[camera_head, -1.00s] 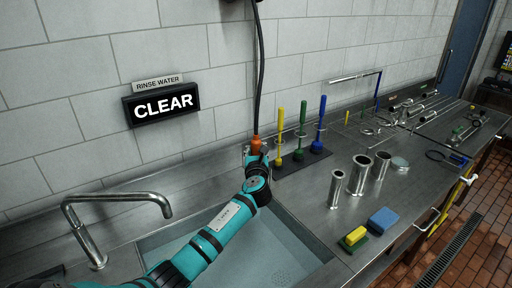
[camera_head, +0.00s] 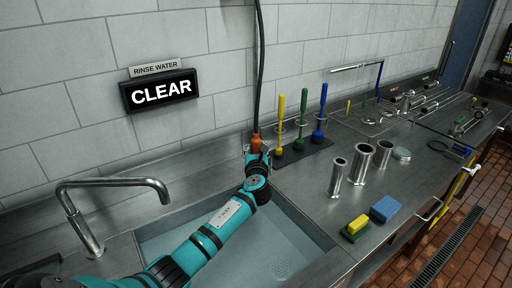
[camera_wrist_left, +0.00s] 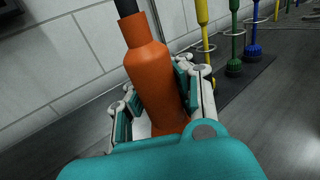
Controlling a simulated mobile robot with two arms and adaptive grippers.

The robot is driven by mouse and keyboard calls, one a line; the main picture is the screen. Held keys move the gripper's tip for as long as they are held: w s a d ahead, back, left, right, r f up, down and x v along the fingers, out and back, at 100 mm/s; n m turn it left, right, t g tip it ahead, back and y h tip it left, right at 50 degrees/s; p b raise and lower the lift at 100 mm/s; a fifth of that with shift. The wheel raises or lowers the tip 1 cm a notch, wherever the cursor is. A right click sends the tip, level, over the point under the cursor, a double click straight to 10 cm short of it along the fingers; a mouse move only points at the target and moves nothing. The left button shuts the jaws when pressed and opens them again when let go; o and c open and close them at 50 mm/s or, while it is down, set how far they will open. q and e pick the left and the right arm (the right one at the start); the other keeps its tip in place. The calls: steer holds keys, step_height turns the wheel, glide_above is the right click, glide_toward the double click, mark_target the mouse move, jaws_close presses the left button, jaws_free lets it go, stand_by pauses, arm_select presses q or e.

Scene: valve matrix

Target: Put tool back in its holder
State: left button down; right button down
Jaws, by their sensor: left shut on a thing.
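My left gripper (camera_head: 257,152) is shut around an orange nozzle (camera_head: 256,142) at the end of a black hose (camera_head: 260,60), above the far edge of the sink, by the wall. In the left wrist view the orange nozzle (camera_wrist_left: 155,75) stands nearly upright, slightly tilted, between the two fingers (camera_wrist_left: 163,90). Its lower end is hidden by my gripper. To its right, a dark rack (camera_head: 303,152) has yellow (camera_head: 281,122), green (camera_head: 302,118) and blue (camera_head: 321,112) brushes upright in metal rings. Every ring I can see clearly holds a brush. My right gripper is not in view.
The sink (camera_head: 290,245) with a metal faucet (camera_head: 115,183) lies below my arm. Several steel cylinders (camera_head: 361,163), a yellow sponge (camera_head: 357,225) and a blue sponge (camera_head: 385,208) stand on the right counter. A sign (camera_head: 160,91) on the wall reads CLEAR.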

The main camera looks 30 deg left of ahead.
arm_select(q)
steer(key=shift+f, duration=0.45)
steer(key=c, duration=1.1)
jaws_free()
steer(key=shift+f, duration=0.1)
steer(key=shift+s, duration=0.1)
steer(key=v, duration=1.2)
